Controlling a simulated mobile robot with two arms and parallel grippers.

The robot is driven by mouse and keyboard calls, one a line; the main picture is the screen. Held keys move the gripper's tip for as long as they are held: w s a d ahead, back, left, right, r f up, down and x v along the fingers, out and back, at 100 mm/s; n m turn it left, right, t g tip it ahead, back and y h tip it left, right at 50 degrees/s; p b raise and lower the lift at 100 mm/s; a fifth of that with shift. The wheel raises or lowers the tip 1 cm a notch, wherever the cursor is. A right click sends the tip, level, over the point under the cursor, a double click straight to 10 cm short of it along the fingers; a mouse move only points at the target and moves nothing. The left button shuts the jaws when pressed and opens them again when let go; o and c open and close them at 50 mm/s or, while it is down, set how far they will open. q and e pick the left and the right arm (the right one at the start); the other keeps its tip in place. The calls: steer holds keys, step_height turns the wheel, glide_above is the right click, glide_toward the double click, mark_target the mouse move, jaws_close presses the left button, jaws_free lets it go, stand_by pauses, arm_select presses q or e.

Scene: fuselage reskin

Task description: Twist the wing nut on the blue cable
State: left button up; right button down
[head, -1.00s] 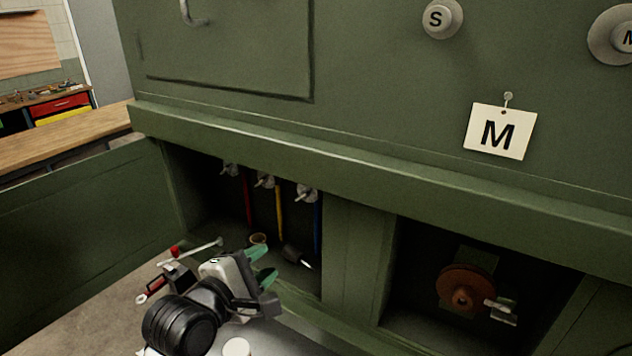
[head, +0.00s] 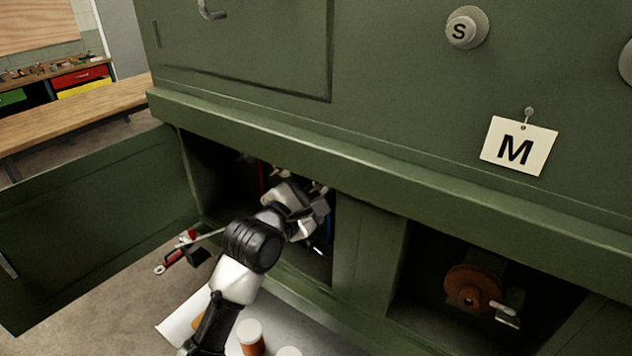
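The blue cable (head: 330,228) hangs at the right side of the open left compartment, mostly hidden behind my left gripper. Metal wing nuts (head: 322,187) show only in part at the top of the cables; I cannot tell from this view which part belongs to the blue cable. A red cable (head: 263,178) hangs further left; the yellow one is hidden. My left gripper (head: 312,200) is inside the compartment, in front of the cables near the wing nuts. Its fingertips are hidden, so opening and contact cannot be told. My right gripper is out of view.
The green cabinet's ledge (head: 400,185) runs just above the compartment. An open door (head: 90,225) stands at the left. A right compartment holds a rusty wheel (head: 472,288) with a handle. Tools (head: 185,250) with red parts lie left of my arm.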

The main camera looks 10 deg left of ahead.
arm_select(q)
steer(key=shift+w+d, duration=0.1)
steer(key=shift+w, duration=0.15)
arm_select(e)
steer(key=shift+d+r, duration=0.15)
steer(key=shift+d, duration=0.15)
arm_select(q)
steer(key=shift+c, duration=0.4)
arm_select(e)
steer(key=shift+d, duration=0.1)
arm_select(q)
jaws_close()
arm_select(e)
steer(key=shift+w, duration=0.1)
